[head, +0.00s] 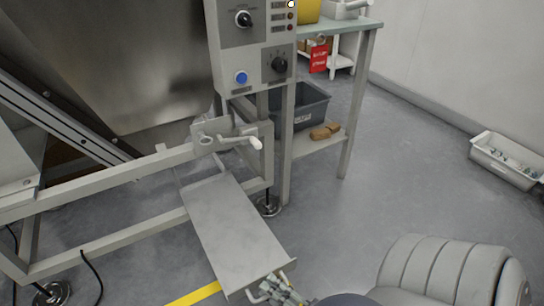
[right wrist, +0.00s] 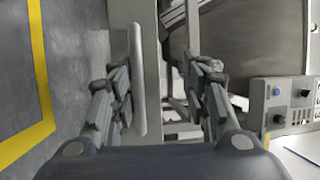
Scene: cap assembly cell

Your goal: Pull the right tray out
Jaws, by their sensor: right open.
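The right tray (head: 232,225) is a flat, light grey metal plate. It sticks out from under the machine frame toward me, over the floor. My right gripper (head: 275,287) is at the tray's front edge, at the bottom of the head view, beside a pale handle there. In the right wrist view, my right gripper (right wrist: 162,92) is open. A pale upright bar (right wrist: 138,80), which looks like the tray's handle, lies between its fingers, close to the left one. Contact cannot be told. My left gripper is not in view.
The machine frame (head: 110,183) and a control box (head: 258,50) stand behind the tray. A white lever (head: 245,141) sits above its far end. A grey bin (head: 300,105) is under a table at the back. A parts crate (head: 505,160) lies at right.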

